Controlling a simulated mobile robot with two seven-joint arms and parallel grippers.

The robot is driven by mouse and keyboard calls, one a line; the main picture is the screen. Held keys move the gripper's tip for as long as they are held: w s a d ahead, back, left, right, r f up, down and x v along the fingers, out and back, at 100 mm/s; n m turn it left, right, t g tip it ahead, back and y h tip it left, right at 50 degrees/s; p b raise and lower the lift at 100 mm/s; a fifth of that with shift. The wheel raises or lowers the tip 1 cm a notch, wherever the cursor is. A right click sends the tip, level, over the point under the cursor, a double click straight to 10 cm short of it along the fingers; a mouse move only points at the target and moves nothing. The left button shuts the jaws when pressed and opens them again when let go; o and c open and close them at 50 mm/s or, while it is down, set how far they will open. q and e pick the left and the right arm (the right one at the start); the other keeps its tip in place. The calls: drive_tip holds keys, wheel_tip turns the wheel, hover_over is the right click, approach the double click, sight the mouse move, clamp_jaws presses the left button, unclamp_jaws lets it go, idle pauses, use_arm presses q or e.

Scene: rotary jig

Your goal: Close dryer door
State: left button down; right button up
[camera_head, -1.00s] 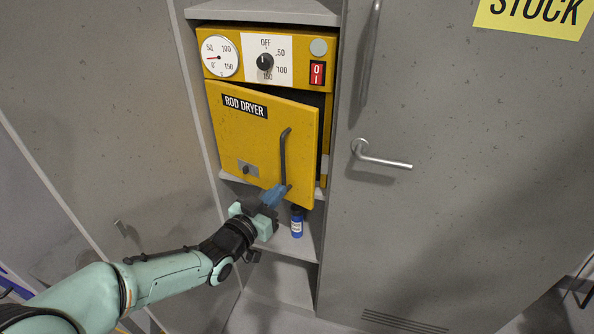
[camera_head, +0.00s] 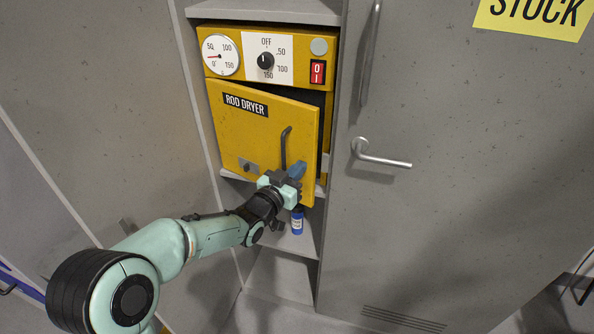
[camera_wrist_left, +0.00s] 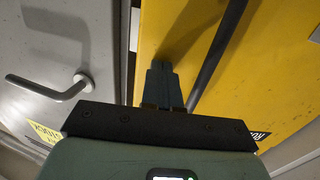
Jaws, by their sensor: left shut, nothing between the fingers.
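The yellow rod dryer door (camera_head: 245,128) stands slightly ajar, with a dark gap along its right edge in the head view. It carries a dark bar handle (camera_head: 284,148) near its right side. My left gripper (camera_head: 297,170) is shut and empty, its blue-grey fingertips at the lower right of the door, just right of the handle's lower end. In the left wrist view the fingers (camera_wrist_left: 160,85) are together in front of the yellow door (camera_wrist_left: 240,80), beside the dark handle (camera_wrist_left: 216,50). I cannot tell whether they touch the door. My right gripper is not in view.
The dryer's control panel (camera_head: 290,62) with dial, knob and red switch sits above the door. A blue bottle (camera_head: 297,222) stands on the shelf below. A grey cabinet door (camera_head: 450,200) with a metal lever handle (camera_head: 382,157) is to the right.

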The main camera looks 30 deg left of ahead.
use_arm(q)
drive_tip(key=w, duration=0.2)
drive_tip(key=w+b, duration=0.1)
drive_tip(key=w, duration=0.5)
drive_tip(key=shift+w+d+r+b, duration=0.15)
drive_tip(key=shift+r+b, duration=0.1)
drive_tip(key=shift+b, duration=0.15)
drive_tip(key=shift+d, duration=0.1)
